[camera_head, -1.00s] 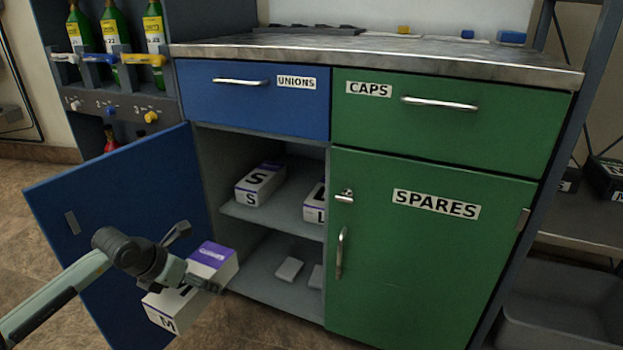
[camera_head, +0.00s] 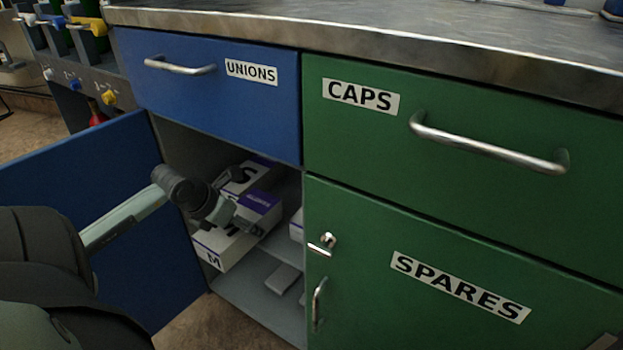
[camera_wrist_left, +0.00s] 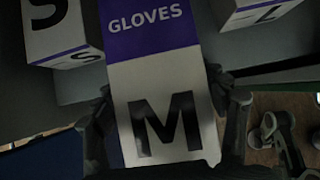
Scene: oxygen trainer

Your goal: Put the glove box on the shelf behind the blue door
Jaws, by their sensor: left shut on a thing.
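The glove box (camera_head: 258,207) is white and purple and marked M. In the left wrist view the glove box (camera_wrist_left: 160,75) lies between the two fingers of my left gripper (camera_wrist_left: 165,115). In the head view my left gripper (camera_head: 232,214) is shut on it at the opening of the cupboard, by the upper shelf. The blue door (camera_head: 85,200) stands open to the left. The shelf (camera_wrist_left: 85,85) shows partly in the left wrist view, with the S box (camera_wrist_left: 60,30) on the left and the L box (camera_wrist_left: 255,10) on the right.
The green SPARES door (camera_head: 420,270) is closed at the right. The blue UNIONS drawer (camera_head: 215,85) and green CAPS drawer (camera_head: 470,120) are shut above. A small pale block (camera_head: 283,279) lies on the cupboard's lower level. A gap shows between the S and L boxes.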

